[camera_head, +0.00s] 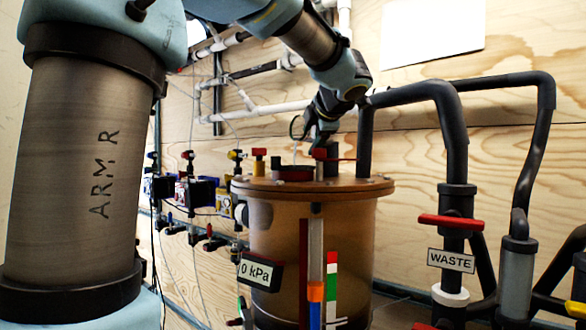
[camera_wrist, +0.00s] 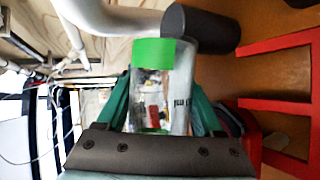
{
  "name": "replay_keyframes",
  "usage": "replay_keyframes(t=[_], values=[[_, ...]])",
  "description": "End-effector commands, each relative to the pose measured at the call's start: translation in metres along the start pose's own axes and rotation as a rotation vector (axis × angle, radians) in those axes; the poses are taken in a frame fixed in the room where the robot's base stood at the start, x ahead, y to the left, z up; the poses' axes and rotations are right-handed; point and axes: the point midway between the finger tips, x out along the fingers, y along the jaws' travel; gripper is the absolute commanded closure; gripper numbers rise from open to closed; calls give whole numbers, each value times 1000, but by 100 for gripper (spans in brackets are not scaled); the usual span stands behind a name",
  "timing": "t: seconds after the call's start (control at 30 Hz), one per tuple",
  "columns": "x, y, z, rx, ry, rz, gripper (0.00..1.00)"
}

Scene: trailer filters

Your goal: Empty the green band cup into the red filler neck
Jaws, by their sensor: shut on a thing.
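My gripper (camera_head: 318,143) hangs above the lid of a tank in the head view. In the wrist view its two green fingers (camera_wrist: 158,95) are shut on a clear cup with a green band (camera_wrist: 154,52). The cup's contents cannot be made out clearly. In the head view the cup is hard to tell apart from the dark gripper parts. A red ring on the lid, likely the red filler neck (camera_head: 293,173), sits just below and left of my gripper. The gripper partly overlaps the lid fittings, so the gap to the neck is unclear.
The amber tank (camera_head: 275,225) has a gauge reading 0 kPa (camera_head: 261,273). Thick dark pipes (camera_head: 455,130) and a WASTE label (camera_head: 451,260) stand to its right. Small valves (camera_head: 188,190) line the wall at left. A dark cylinder (camera_wrist: 200,28) is near the cup in the wrist view.

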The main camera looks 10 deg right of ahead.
Motion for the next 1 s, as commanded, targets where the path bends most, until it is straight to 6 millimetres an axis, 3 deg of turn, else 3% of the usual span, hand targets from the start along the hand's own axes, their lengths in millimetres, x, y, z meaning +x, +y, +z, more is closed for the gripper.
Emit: replay_keyframes(t=[1.0], values=[[-3,5,-1,-87,-42,37,98]])
